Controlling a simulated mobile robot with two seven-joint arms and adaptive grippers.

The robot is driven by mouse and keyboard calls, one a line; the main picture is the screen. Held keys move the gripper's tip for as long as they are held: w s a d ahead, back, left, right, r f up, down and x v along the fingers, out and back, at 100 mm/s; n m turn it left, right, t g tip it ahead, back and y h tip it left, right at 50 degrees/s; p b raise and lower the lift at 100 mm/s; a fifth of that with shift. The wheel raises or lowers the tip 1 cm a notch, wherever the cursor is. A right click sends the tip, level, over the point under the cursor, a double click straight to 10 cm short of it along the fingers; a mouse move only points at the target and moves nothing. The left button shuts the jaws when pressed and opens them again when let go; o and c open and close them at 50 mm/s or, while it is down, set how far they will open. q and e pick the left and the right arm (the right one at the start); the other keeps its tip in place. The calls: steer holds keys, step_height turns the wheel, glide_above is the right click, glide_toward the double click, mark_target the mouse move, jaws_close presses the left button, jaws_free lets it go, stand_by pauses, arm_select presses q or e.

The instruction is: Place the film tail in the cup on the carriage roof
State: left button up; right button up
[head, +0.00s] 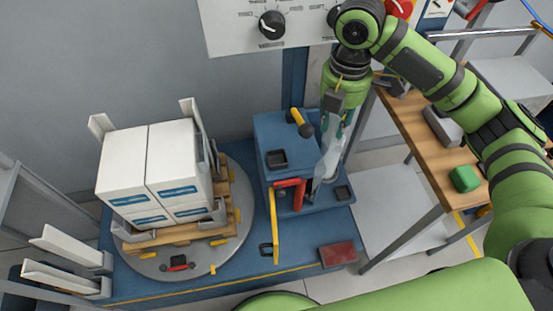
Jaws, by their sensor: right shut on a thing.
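My right gripper (335,124) points down above the right side of the blue carriage (268,128). It is shut on the film tail (328,163), a pale translucent strip hanging down from the fingers. The film's lower end reaches down near the red lever. The carriage roof carries a black square cup (276,159), left of the film and apart from it. The cup looks empty. The fingertips are partly hidden by the film and the wrist. My left gripper is not in view.
White cartons (153,172) stand on a wooden pallet on the grey turntable (235,244). A yellow-and-black handle (299,122), a red lever (290,184) and a yellow bar (274,222) stand by the carriage. A wooden bench (419,130) is at right.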

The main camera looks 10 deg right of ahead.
steer(key=shift+w+n, duration=0.1)
steer(key=shift+n, duration=0.2)
steer(key=shift+a, duration=0.25)
steer(key=w+a+f+p, duration=0.1)
steer(key=a+f, duration=0.2)
steer(key=w+a+f+p, duration=0.1)
steer(key=w+a+f, duration=0.1)
steer(key=a+f, duration=0.1)
steer(key=w+a+f+p, duration=0.1)
steer(key=a+f, duration=0.3)
steer(key=shift+w+a, duration=0.1)
steer(key=shift+w, duration=0.2)
steer(key=shift+f, duration=0.45)
steer(key=shift+f, duration=0.1)
steer(key=o, duration=0.9)
steer(key=shift+o, duration=0.2)
